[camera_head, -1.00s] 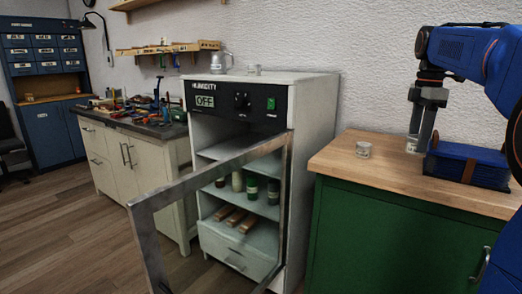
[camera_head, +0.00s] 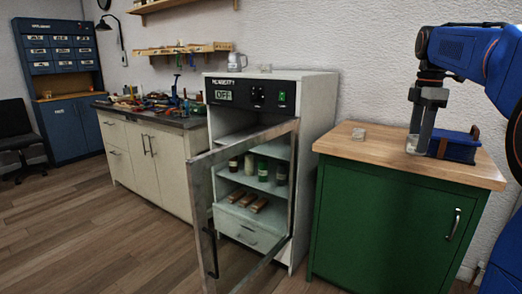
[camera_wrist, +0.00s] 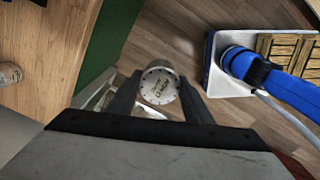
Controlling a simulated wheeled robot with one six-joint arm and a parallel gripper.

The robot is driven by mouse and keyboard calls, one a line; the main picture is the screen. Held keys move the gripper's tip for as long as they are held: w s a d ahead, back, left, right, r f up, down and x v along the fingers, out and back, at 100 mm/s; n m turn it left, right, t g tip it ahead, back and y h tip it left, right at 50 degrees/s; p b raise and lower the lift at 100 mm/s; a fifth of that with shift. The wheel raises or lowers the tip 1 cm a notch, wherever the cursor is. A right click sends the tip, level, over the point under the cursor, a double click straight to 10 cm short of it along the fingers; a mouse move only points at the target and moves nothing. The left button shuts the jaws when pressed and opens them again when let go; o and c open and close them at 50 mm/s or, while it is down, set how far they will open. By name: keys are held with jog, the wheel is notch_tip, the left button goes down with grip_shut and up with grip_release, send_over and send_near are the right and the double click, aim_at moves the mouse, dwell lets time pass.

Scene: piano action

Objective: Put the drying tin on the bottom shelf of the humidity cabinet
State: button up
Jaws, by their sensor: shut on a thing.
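My gripper (camera_head: 418,146) points down at the right, in front of the green cabinet's counter as pictured. It is shut on a small round pale tin (camera_wrist: 160,86), whose lid faces the wrist camera between the two fingers. The lid lettering is too small to read surely. The humidity cabinet (camera_head: 322,130) stands left of the green cabinet, its display reading OFF. Its framed glass door (camera_head: 202,205) is swung open toward me. The bottom shelf (camera_head: 238,212) holds several wooden blocks (camera_head: 247,200). The shelf above (camera_head: 238,177) holds several jars. My gripper is well to the right of the cabinet.
A jug (camera_head: 237,62) and a small container (camera_head: 265,69) appear at the humidity cabinet's top. The floor (camera_head: 80,235) at front left is clear.

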jog(key=shift+a+f, duration=0.1)
jog(key=shift+f, duration=0.3)
jog(key=w+a+f+m, duration=0.25)
jog(key=w+f, duration=0.25)
jog(key=f, duration=0.7)
jog(key=w+a+f+m, duration=0.1)
jog(key=w+f+m, duration=0.35)
jog(key=f, duration=0.75)
jog(key=w+a+f+m, duration=0.1)
jog(key=w+a+f, duration=0.1)
jog(key=w+f, duration=0.75)
jog(key=s+a+f+m, duration=0.2)
jog(key=s+a+f, duration=0.1)
jog(key=f, duration=0.9)
jog(key=s+a+f+m, duration=0.2)
jog(key=a+f+m, duration=0.1)
jog(key=f, duration=0.9)
jog(key=s+a+f+m, duration=0.2)
jog(key=s+a+f, duration=0.1)
jog(key=f, duration=0.9)
jog(key=shift+s+a+f+m, duration=0.3)
jog(key=shift+a+m, duration=0.1)
jog(key=shift+a, duration=0.2)
jog(key=shift+d, duration=0.1)
